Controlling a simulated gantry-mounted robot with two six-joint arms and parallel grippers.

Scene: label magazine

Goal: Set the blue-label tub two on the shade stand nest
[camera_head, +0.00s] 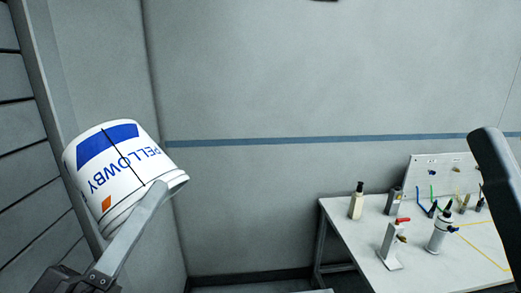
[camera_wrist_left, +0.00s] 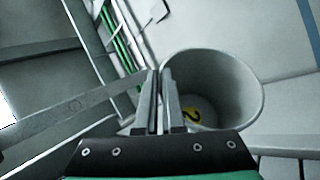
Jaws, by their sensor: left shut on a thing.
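A white tub (camera_head: 112,168) is at the left of the head view, with a blue band, blue lettering reading PELLOWBY and an orange square. It is held in the air, tilted, with its rim toward the lower right. My left gripper (camera_head: 158,192) is shut on the tub's wall at the rim. In the left wrist view the fingers (camera_wrist_left: 163,75) pinch the wall of the tub (camera_wrist_left: 238,82), and a yellow 2 shows inside on its bottom. I cannot make out the shade stand nest.
A white table (camera_head: 348,232) stands at the lower right. It carries a pump bottle (camera_head: 356,200), a white stand with a red top (camera_head: 392,245), a white bottle (camera_head: 440,232) and a pegboard (camera_head: 440,170). Free air lies between the tub and the table.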

